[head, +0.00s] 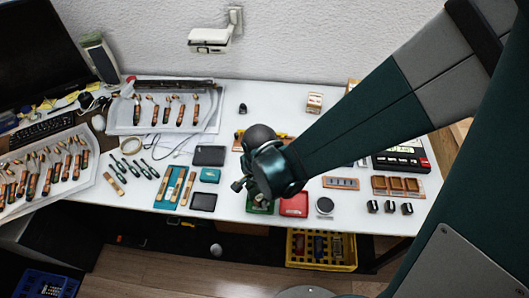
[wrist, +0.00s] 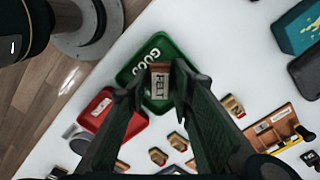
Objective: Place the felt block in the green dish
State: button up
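The felt block (wrist: 160,82), a small tan block with a pale label reading FELT, sits between my gripper's fingertips (wrist: 159,88) in the wrist view. The fingers look closed on its two sides. Behind it lies the green dish (wrist: 133,70), with GOO legible on it and the rest of the word hidden. I cannot tell whether the block touches the dish floor or hangs just above it. In the head view the green dish (head: 262,210) shows partly below my gripper, near the table's front edge; the block is hidden there.
A red dish (head: 293,205) stands right beside the green one, and a round dark-topped tin (head: 324,205) is further right. A black tray (head: 203,202) and a teal box (head: 210,175) lie to the left. Several small tan blocks (wrist: 178,141) lie close by.

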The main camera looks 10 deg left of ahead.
aim_at(261, 196)
jog(key=shift+r, duration=0.2)
notch_tip(261, 196, up, 12)
jog(key=p, duration=0.3)
jog(key=shift+p, duration=0.35)
dwell(1.0)
jog(key=d+r+n+t, duration=0.2)
jog(key=d+r, duration=0.4)
jog(key=d, duration=0.3)
jog(key=d+r+n+t, duration=0.2)
jog(key=d+r+n, duration=0.2)
jog(key=d, duration=0.5)
jog(key=w+d+r+n+t, duration=0.1)
jog(key=d+r+n+t, duration=0.2)
jog(key=d+r, duration=0.5)
jog(key=shift+d+r, duration=0.2)
jog(key=shift+d, duration=0.8)
